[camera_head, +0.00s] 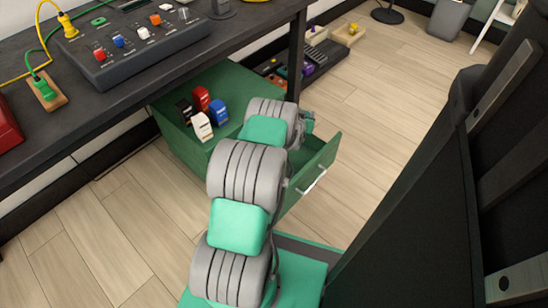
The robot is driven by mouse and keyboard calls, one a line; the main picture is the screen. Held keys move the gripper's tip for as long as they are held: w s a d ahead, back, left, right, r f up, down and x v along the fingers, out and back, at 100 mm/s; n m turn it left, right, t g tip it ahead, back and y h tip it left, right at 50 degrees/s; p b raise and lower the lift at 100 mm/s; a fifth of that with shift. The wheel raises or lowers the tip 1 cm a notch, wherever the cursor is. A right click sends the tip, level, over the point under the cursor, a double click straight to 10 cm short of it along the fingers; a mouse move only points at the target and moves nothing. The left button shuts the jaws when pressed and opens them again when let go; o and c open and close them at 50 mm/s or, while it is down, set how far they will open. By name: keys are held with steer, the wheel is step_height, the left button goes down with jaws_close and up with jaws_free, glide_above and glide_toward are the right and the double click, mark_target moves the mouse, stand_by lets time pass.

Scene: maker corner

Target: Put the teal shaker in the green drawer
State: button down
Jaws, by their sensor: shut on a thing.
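The green drawer (322,160) is pulled open from a green cabinet (243,84) under the dark workbench. Its front has a pale bar handle, and part of its inside shows. My arm reaches across the cabinet and hides much of the drawer. My gripper (307,123) is at the far end of the arm, above the far side of the drawer, mostly hidden by my own wrist. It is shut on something. A small teal patch shows there and looks like part of the teal shaker, but its shape cannot be made out.
Red, blue, white and black small containers (203,126) stand on the cabinet top, left of my arm. The workbench (160,72) overhangs the cabinet, and its leg (296,60) stands close to my gripper. Floor (378,120) right of the drawer is clear.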

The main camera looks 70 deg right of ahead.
steer(key=w+a+f+b, duration=0.1)
steer(key=a+f+b, duration=0.1)
steer(key=a+f, duration=0.1)
steer(key=w+a+f+b, duration=0.1)
steer(key=w+a+f, duration=0.1)
steer(key=f, duration=0.3)
steer(key=w+a+f+b, duration=0.2)
steer(key=a+f, duration=0.2)
steer(key=a, duration=0.1)
steer(key=shift+w+b, duration=0.1)
steer(key=shift+b, duration=0.25)
steer(key=shift+r, duration=0.1)
steer(key=c, duration=0.8)
jaws_free()
steer(key=shift+o, duration=0.2)
